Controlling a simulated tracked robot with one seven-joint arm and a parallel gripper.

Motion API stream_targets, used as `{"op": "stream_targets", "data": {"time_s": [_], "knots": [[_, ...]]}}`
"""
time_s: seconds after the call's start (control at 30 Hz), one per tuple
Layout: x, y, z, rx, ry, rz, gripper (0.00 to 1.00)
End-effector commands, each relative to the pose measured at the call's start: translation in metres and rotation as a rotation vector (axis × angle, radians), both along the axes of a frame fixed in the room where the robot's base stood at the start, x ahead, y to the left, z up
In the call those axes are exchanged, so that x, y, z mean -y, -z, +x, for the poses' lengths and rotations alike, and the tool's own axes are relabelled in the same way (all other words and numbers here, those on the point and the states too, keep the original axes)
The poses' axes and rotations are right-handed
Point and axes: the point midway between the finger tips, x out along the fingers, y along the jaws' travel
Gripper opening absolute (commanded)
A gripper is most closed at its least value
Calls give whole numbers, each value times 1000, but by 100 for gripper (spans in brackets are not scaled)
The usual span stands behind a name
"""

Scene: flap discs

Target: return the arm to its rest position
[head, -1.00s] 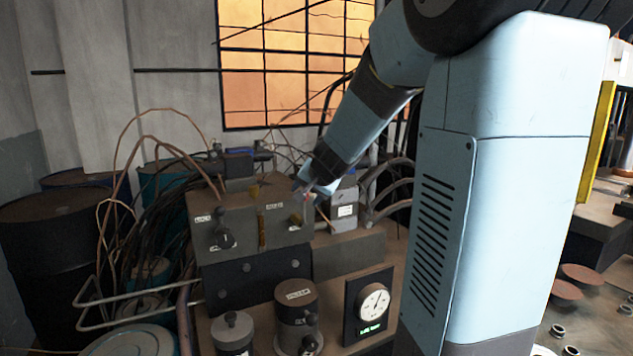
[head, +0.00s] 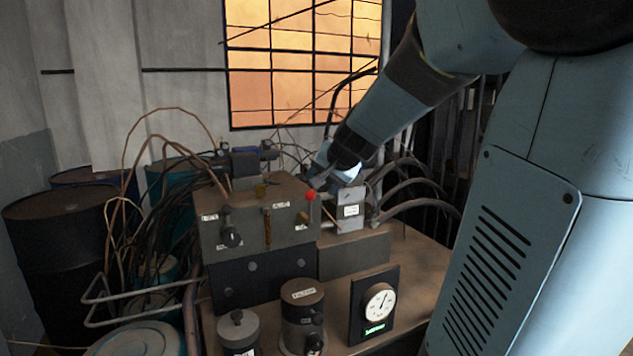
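My arm reaches in from the right of the head view, over the bench. My gripper (head: 318,177) is at its end, small and dark, just above and behind the right end of the grey control box (head: 257,232). A red knob (head: 311,195) stands out at that box's upper right corner, just below the gripper. I cannot tell whether they touch. The fingers are too small and partly hidden to show whether they are open or shut. No held object shows.
On the bench (head: 417,268) stand a dial gauge (head: 376,303) with a green display and two dark cylinders (head: 303,312) (head: 238,333). Loose cables and hoses (head: 135,220) hang at the left, near dark drums (head: 65,250). A small labelled box (head: 350,211) stands right of the control box.

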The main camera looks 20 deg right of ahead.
Motion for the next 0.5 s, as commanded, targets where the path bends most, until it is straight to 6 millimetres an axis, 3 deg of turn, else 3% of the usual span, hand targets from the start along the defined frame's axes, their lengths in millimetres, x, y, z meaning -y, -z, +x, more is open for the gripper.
{"op": "stream_targets", "data": {"time_s": [0.27, 0.37, 0.5], "knots": [[-5, -1, -5, -4, -18, -8, 61], [-18, -2, -18, -20, -66, -31, 61], [-44, -2, -53, -62, -175, -89, 61]]}}
